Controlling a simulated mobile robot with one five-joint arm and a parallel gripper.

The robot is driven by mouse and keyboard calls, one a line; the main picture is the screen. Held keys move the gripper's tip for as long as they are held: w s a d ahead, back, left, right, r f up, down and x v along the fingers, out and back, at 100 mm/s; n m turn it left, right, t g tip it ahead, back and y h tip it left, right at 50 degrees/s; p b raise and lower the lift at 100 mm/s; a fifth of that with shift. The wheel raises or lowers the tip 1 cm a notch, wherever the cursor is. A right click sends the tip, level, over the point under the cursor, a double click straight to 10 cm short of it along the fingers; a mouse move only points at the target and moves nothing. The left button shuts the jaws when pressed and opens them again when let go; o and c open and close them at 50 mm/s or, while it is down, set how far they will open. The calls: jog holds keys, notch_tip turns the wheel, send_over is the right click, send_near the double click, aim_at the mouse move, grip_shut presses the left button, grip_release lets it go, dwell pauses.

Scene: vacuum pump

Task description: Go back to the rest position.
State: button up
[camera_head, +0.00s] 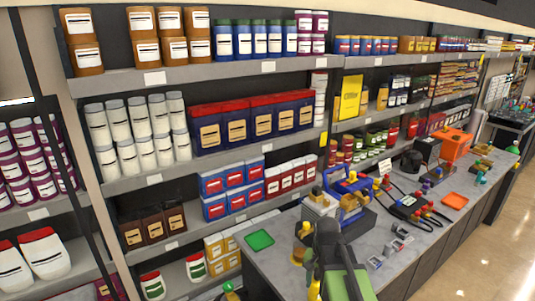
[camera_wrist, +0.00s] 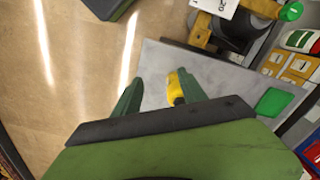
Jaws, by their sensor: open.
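My gripper (camera_wrist: 160,76) is open in the wrist view, its two dark green fingers spread apart. A small yellow piece with a dark end (camera_wrist: 176,88) shows by the right finger; I cannot tell whether it touches it. In the head view my dark and green arm stands at the bottom centre, in front of the grey workbench (camera_head: 275,268); the fingertips cannot be made out there. A blue machine with yellow parts (camera_head: 346,181) stands on the bench behind my arm.
A green square tray (camera_head: 260,240) lies on the bench's near end and shows in the wrist view (camera_wrist: 275,102). An orange tray (camera_head: 455,201), tools and an orange machine (camera_head: 455,143) occupy the bench further right. Stocked shelves (camera_head: 220,75) stand behind. Open floor (camera_head: 490,265) lies at right.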

jog(key=s+f+n+b, duration=0.4)
jog(key=f+n+b, duration=0.1)
jog(key=f, duration=0.3)
jog(key=shift+f+n, duration=0.3)
jog(key=shift+f, duration=0.05)
